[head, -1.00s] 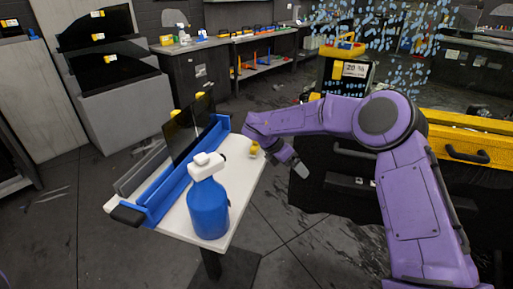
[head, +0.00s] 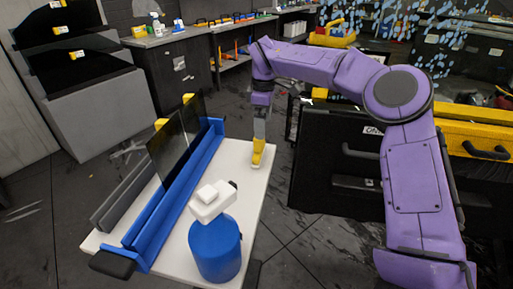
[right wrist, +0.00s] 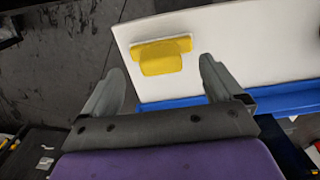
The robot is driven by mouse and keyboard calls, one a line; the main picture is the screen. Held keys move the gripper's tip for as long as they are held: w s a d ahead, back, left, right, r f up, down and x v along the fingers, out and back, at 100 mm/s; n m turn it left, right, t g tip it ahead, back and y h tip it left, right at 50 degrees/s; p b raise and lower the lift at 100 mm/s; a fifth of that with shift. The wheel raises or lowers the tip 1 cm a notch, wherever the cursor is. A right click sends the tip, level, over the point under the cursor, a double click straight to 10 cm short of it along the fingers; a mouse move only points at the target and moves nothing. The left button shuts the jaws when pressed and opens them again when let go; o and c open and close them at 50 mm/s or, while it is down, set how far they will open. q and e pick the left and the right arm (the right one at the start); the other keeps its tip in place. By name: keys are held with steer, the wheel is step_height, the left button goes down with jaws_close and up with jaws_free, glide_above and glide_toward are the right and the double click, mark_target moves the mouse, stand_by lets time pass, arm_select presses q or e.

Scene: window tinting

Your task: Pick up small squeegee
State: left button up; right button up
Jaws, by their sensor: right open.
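The small yellow squeegee (head: 258,152) is near the far right part of the white tabletop (head: 226,172). My right gripper (head: 259,138) reaches down over it from above. In the right wrist view the squeegee (right wrist: 162,58) shows a yellow handle block and a wider yellow bar, beyond and between the two grey fingertips of my right gripper (right wrist: 160,74). The jaws are open and apart from it at the sides. The exact height of the fingers above the table cannot be told. My left gripper is out of view.
A blue spray bottle (head: 215,250) with a white head stands at the table's near end. A blue rail holder (head: 172,205) with a dark glass sheet (head: 168,152) runs along the table's left side. A black chest with yellow drawers (head: 478,140) stands right.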

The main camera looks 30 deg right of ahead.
mark_target(259, 146)
steer(key=f, duration=0.2)
steer(key=f+p, duration=0.1)
steer(key=f, duration=0.2)
steer(key=w+f, duration=0.1)
steer(key=f, duration=0.1)
steer(key=shift+a+f+p, duration=0.15)
steer(key=shift+a+p, duration=0.25)
steer(key=shift+f, duration=0.1)
steer(key=c, duration=1.2)
